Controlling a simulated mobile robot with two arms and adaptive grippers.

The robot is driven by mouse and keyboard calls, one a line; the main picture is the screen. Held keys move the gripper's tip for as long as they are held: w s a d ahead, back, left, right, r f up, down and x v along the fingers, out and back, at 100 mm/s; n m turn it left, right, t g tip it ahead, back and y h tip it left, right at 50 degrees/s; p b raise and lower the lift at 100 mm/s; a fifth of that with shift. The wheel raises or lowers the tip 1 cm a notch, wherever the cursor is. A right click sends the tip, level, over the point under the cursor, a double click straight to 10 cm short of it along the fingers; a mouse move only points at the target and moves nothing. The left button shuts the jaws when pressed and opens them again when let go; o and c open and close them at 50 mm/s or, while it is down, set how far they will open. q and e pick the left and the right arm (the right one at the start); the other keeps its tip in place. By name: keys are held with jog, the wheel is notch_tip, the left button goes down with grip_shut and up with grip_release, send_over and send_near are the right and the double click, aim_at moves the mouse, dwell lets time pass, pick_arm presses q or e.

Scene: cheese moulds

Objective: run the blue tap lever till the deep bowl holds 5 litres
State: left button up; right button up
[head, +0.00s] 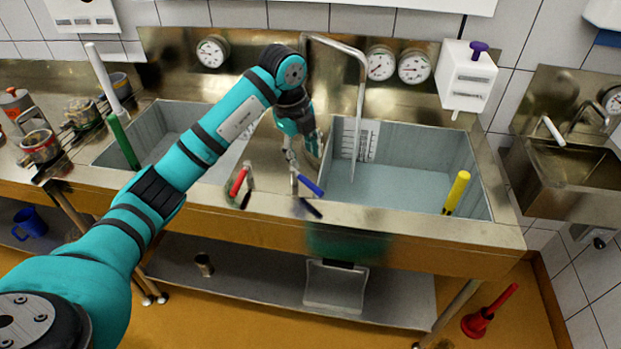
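The blue tap lever (310,186) and a red lever (239,181) stick out from the tap on the rim between two sink bowls. The deep bowl (447,150), on the right, has a white graduated scale (360,139) on its back wall. Its bottom looks pale and flat; I cannot read a level. The spout (362,75) arches over this bowl, and a thin pale line runs down below it; I cannot tell whether it is water. My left gripper (291,153) points down just behind and above the blue lever. Contact and finger opening are unclear. My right gripper is out of view.
A yellow handle (456,192) leans at the deep bowl's right side. A green handle (124,143) leans at the left bowl. A white dispenser (467,76) hangs behind. A hand basin (566,179) is at right. A red plunger (488,312) stands on the floor.

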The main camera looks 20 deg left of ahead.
aim_at(311, 184)
pick_arm(q)
jog(key=f, duration=0.3)
jog(key=w+f+p, duration=0.1)
jog(key=f, duration=0.3)
jog(key=d+f, duration=0.1)
jog(key=f, duration=0.2)
jog(key=shift+w+f+p, duration=0.3)
jog(key=shift+w+p, duration=0.1)
grip_shut()
